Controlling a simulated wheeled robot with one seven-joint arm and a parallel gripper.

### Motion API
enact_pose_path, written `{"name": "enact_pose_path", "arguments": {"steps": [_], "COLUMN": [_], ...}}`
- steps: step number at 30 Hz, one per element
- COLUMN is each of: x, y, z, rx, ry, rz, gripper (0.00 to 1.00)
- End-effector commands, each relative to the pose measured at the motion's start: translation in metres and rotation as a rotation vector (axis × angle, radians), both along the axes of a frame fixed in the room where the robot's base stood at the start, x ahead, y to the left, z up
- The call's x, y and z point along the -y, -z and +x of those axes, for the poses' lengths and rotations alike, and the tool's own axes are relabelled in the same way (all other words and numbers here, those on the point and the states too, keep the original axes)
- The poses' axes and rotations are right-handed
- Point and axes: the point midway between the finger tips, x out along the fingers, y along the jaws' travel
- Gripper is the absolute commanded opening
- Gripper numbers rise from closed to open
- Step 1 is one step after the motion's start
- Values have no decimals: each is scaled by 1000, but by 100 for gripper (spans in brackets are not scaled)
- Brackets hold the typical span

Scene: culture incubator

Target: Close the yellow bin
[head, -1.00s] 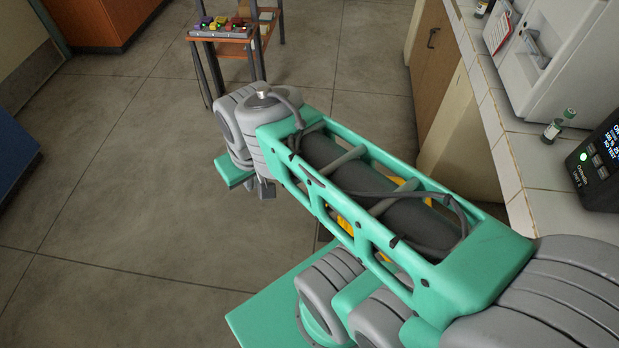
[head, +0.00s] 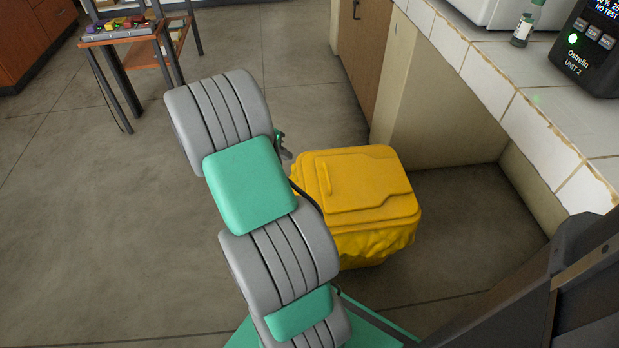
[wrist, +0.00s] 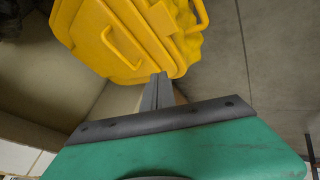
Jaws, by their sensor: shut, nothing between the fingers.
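The yellow bin (head: 372,245) stands on the floor at the right of my arm in the head view. Its yellow lid (head: 365,180) lies over the top and looks down, with yellow bag folds showing below its rim. In the wrist view the lid (wrist: 100,30) fills the upper left, with a handle on its face. My gripper (wrist: 157,78) is shut and empty, its fingertips close to the lid's edge in that view; I cannot tell whether they touch. In the head view my arm hides most of the gripper and the bin's left side.
A tiled counter (head: 540,125) runs along the right, with a bottle (head: 524,25) and a dark device (head: 590,50) on it. Cabinet doors (head: 365,40) stand behind the bin. A small table (head: 125,35) stands at the upper left. The floor at left is clear.

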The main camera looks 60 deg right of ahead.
Motion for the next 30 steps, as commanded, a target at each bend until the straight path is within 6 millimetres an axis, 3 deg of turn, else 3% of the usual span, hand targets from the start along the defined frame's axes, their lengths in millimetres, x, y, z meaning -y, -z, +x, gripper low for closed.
{"name": "enact_pose_path", "arguments": {"steps": [5, 16, 22, 30], "x": [13, 58, 72, 75], "y": [18, 84, 79, 76], "z": [-7, -24, -51, -57], "rx": [-2, -1, 2, 0], "ry": [6, 5, 3, 0], "rz": [-1, 1, -1, 0], "gripper": [0, 0, 0, 0]}}
